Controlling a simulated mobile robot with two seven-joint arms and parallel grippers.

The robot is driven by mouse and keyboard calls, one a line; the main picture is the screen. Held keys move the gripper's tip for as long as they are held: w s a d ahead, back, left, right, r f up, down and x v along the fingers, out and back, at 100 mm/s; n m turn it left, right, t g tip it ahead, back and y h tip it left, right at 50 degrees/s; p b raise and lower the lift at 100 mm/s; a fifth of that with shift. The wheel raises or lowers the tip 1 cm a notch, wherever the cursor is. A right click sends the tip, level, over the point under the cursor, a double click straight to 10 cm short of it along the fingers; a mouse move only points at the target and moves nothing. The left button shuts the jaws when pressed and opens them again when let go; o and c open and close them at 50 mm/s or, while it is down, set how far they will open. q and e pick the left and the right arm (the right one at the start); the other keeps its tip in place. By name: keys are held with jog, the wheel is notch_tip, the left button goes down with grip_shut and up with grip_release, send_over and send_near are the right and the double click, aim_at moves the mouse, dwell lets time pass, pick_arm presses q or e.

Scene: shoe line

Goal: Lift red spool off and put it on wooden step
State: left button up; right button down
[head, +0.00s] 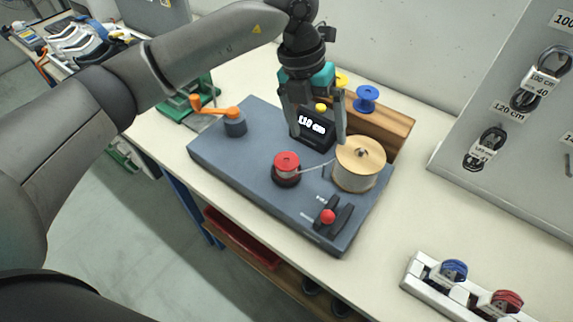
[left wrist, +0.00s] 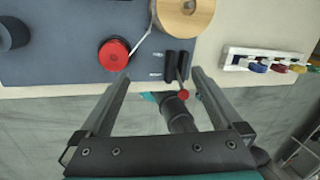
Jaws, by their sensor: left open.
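The red spool (head: 287,163) sits on a dark post on the grey-blue board (head: 250,150), with a pale lace running from it to the large wooden reel (head: 360,160). It also shows in the left wrist view, the red spool (left wrist: 114,54) being left of centre. The wooden step (head: 395,122) stands behind the board and bears a blue spool (head: 367,97) and a yellow spool (head: 341,79). My left gripper (head: 318,138) is open and empty, in front of the display in the head view. In the left wrist view its fingers (left wrist: 158,95) are apart.
A display (head: 313,127) reading 110 cm, an orange crank (head: 218,112) and a red-knobbed lever (head: 328,216) stand on the board. A white rack (head: 435,275) with coloured lace coils lies at front right. A sloped panel (head: 510,130) stands at right.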

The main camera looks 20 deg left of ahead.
pick_arm(q)
jog(key=w+a+n+y, duration=0.1)
jog(key=w+a+y, duration=0.15)
jog(key=a, duration=0.35)
send_over(287, 160)
notch_tip(287, 160, down, 8)
jog(key=shift+s+f, duration=0.1)
jog(key=shift+f, duration=2.95)
grip_shut()
jog(key=shift+r, duration=0.15)
